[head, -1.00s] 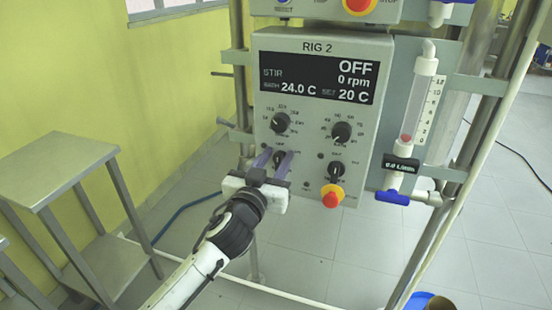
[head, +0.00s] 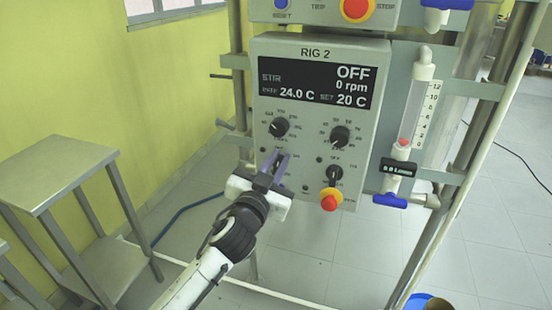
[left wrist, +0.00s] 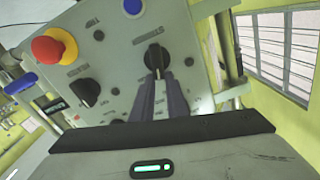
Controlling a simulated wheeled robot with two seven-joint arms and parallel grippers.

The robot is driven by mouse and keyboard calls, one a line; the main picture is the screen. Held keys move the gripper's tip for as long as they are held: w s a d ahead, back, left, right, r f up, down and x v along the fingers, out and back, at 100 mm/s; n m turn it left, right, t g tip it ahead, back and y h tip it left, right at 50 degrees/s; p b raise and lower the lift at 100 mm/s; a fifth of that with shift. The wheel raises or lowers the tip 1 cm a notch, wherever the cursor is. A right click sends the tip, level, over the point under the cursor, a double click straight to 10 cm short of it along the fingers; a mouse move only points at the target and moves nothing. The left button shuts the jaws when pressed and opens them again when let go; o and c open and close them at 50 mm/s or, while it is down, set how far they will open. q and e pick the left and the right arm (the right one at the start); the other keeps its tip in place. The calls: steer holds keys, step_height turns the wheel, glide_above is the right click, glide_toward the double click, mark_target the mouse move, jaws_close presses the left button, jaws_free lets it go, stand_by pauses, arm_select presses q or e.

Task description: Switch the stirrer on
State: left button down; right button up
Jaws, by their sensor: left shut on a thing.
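The RIG 2 control panel (head: 315,115) stands upright on a metal frame. Its display (head: 317,82) reads STIR, OFF, 0 rpm, 24.0 C and 20 C. My left gripper (head: 273,165) is at the panel's lower left knob, its fingers close together and shut on that knob. In the head view the fingers hide the knob. In the left wrist view the black knob (left wrist: 155,57) shows at the fingertips (left wrist: 160,82), with a small printed label too blurred to read. My right gripper is not in view.
A lower right knob (head: 335,173) and a red and yellow stop button (head: 330,201) sit right of my left gripper. Two dials are above. A flowmeter (head: 413,105) with a blue valve handle (head: 390,200) is farther right. A metal table (head: 60,165) stands at left.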

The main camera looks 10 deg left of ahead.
arm_select(q)
steer(key=m, duration=0.3)
steer(key=f+m+p, duration=0.1)
steer(key=m, duration=0.2)
steer(key=d+f+m, duration=0.1)
steer(key=m, duration=0.1)
steer(key=shift+s+f+m+p, duration=0.1)
steer(key=shift+f+m+p, duration=0.1)
steer(key=shift+m+p, duration=0.15)
steer(key=shift+a+m, duration=0.1)
steer(key=shift+m, duration=0.15)
steer(key=c, duration=1.7)
jaws_free()
steer(key=shift+a, duration=0.1)
steer(key=shift+c, duration=0.2)
steer(key=shift+d+r, duration=0.25)
steer(key=shift+d, duration=0.05)
steer(key=s+a, duration=0.2)
steer(key=s, duration=0.8)
